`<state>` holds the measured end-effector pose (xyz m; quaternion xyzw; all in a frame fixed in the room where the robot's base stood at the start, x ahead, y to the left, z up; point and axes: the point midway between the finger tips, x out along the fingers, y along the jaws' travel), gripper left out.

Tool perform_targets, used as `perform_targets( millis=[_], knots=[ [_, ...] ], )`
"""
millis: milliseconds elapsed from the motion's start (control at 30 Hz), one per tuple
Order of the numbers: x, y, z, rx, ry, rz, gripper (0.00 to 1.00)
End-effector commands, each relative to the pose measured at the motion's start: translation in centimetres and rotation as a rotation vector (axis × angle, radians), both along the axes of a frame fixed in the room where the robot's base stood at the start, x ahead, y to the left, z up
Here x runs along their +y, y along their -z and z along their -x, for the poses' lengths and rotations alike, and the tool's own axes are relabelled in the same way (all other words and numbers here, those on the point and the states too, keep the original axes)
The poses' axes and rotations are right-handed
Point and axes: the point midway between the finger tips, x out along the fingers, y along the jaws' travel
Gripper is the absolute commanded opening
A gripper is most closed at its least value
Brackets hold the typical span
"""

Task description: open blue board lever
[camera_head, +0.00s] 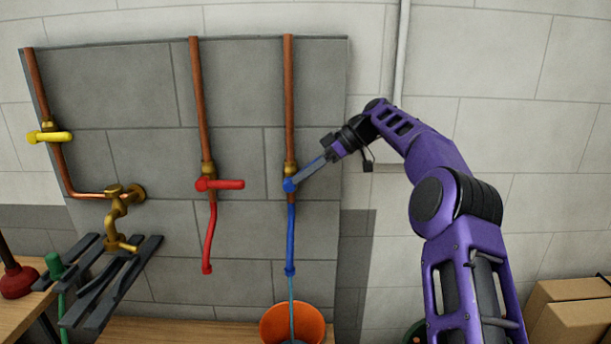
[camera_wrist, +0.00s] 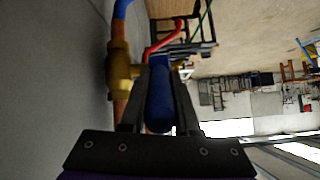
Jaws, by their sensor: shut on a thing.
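The blue lever (camera_head: 289,185) sits on a brass valve (camera_head: 290,169) on the right copper pipe of the grey board. Its handle points to the right and out from the board. My gripper (camera_head: 308,173) reaches in from the right and is shut on the handle. In the wrist view the blue lever (camera_wrist: 160,98) lies between my two dark fingers, with the brass valve (camera_wrist: 119,68) just left of it. In the head view my fingers cover most of the handle.
A red lever (camera_head: 219,184) and a yellow lever (camera_head: 50,137) are to the left on the board (camera_head: 245,100). A thin blue-green line runs from the blue hose (camera_head: 291,240) into an orange bucket (camera_head: 266,325). Cardboard boxes (camera_head: 575,322) stand at lower right.

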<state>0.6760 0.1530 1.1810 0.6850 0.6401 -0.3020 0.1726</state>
Motion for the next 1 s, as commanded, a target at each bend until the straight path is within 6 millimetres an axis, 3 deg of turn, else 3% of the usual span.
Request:
perform_targets(
  millis=[600,633,767,1000],
  knots=[
    [0.22,0.0,0.03,0.002,-0.002,0.046,0.0],
    [0.23,0.01,0.03,0.002,-0.002,0.046,0.35],
    [0.21,0.01,0.03,0.002,-0.002,0.045,0.59],
    [0.18,-0.06,0.01,0.001,-0.001,0.046,0.59]
  ],
)
